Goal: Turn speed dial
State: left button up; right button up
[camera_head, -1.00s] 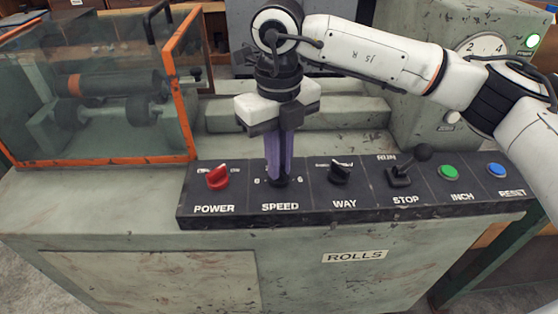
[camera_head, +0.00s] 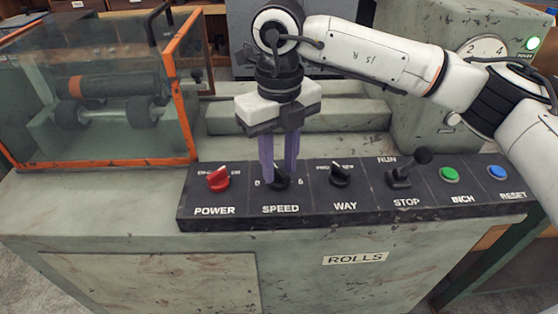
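The black speed dial (camera_head: 281,183) sits on the control panel above the word SPEED. My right gripper (camera_head: 279,174) points down at it from above. Its two purple fingers are apart, with a gap between them, and their tips are level with the dial in the picture. The left finger hides part of the dial's scale. I cannot tell whether either finger touches the dial. My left gripper is not in view.
The black panel (camera_head: 233,213) also holds a red POWER knob (camera_head: 218,179), a black WAY knob (camera_head: 340,176), a RUN/STOP lever (camera_head: 400,174), a green INCH button (camera_head: 449,174) and a blue RESET button (camera_head: 497,171). An orange-framed guard (camera_head: 181,100) stands at the left.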

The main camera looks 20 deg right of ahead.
aim_at(279, 170)
notch_tip(279, 170, up, 10)
jog(key=shift+p, duration=0.3)
dwell(0.4)
